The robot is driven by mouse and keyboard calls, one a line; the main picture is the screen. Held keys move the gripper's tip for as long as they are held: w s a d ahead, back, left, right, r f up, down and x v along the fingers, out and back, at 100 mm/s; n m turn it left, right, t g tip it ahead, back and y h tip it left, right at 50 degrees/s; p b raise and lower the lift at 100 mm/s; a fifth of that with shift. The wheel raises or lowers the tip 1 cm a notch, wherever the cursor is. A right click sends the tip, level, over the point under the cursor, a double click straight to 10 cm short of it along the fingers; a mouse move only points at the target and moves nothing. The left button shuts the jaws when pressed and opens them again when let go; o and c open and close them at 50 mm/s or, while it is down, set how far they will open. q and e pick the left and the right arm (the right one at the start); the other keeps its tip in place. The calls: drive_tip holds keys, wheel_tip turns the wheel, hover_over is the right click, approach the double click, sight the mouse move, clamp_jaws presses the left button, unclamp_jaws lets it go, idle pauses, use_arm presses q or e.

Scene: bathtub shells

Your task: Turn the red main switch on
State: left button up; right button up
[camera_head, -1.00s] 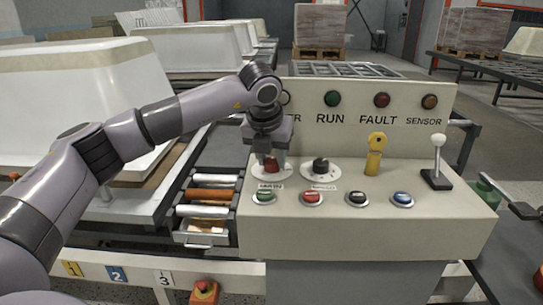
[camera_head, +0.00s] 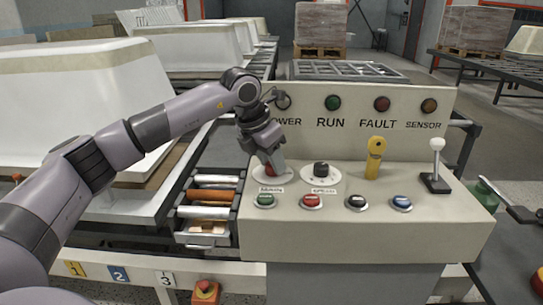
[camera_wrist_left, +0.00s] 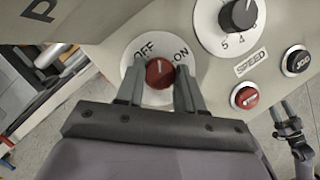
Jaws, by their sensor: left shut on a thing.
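The red main switch (camera_wrist_left: 160,73) is a round red knob on a white dial plate (camera_wrist_left: 131,64) marked OFF and ON. In the left wrist view its pale mark points up between the two words. My left gripper (camera_wrist_left: 160,87) has one finger on each side of the knob and is shut on it; it also shows in the head view (camera_head: 270,168), leaning over the dial.
A black speed knob (camera_head: 321,169) sits just right of the switch. Below are green, red, black and blue buttons (camera_head: 357,202). A yellow selector (camera_head: 374,158) and a white-balled lever (camera_head: 437,160) stand farther right. Rollers (camera_head: 209,196) lie left of the console.

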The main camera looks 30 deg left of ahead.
use_arm(q)
drive_tip(key=m, duration=0.1)
drive_tip(key=m+h+p, duration=0.1)
drive_tip(key=m, duration=0.1)
drive_tip(key=shift+w+a+r, duration=0.1)
drive_tip(key=shift+r, duration=0.15)
drive_tip(key=m+h+p, duration=0.1)
drive_tip(key=m+p, duration=0.1)
drive_tip(key=shift+m+g, duration=0.3)
drive_tip(key=shift+g, duration=0.1)
drive_tip(key=shift+m+g+h+p, duration=0.3)
drive_tip(key=shift+m+p, duration=0.25)
drive_tip(key=shift+m, duration=0.35)
drive_tip(key=shift+w+m+p, duration=0.1)
drive_tip(key=shift+m+p, duration=0.25)
drive_tip(key=shift+m, duration=0.45)
drive_tip(key=shift+a+f+m+g+h+p, duration=0.1)
drive_tip(key=shift+m+g+h+p, duration=0.4)
drive_tip(key=shift+m, duration=0.6)
use_arm(e)
drive_tip(key=shift+s+d+r, duration=0.1)
drive_tip(key=shift+d+r, duration=0.05)
drive_tip(key=shift+r, duration=0.55)
drive_tip(key=shift+s+d+r, duration=0.15)
drive_tip(key=shift+d+r, duration=0.05)
drive_tip(key=shift+r, duration=0.5)
drive_tip(key=shift+s+d+r, duration=0.1)
drive_tip(key=shift+d+r, duration=0.05)
drive_tip(key=shift+r, duration=0.65)
